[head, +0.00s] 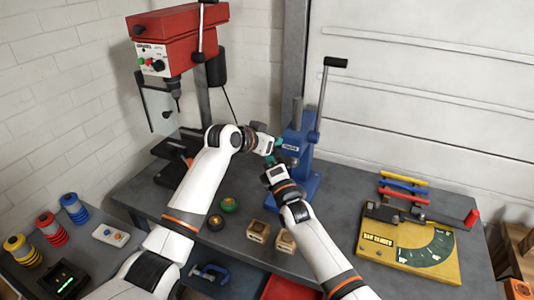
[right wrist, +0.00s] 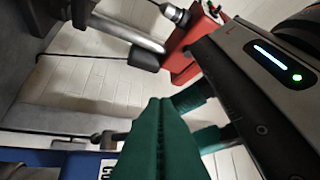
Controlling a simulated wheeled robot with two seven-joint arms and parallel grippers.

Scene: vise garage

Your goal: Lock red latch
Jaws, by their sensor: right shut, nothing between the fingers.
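No part is clearly recognisable as a red latch. One red candidate is a small red piece (head: 189,161) at the drill press table, partly behind my left arm. Another is the red grip (head: 471,218) of the lever on the yellow bending plate (head: 430,274). My left gripper (head: 277,142) is in front of the blue lever press (head: 299,150); its fingers are too small to read. My right gripper (head: 270,160) is just below it, in front of the same press. In the right wrist view its green fingers (right wrist: 158,102) are shut together and empty.
The red drill press (head: 175,35) stands at the back left; its red head also shows in the right wrist view (right wrist: 190,50). Coloured bars (head: 404,186) lie at the right. Wooden blocks (head: 258,231), green and dark round pieces (head: 230,204) and a blue clamp (head: 211,273) are nearer.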

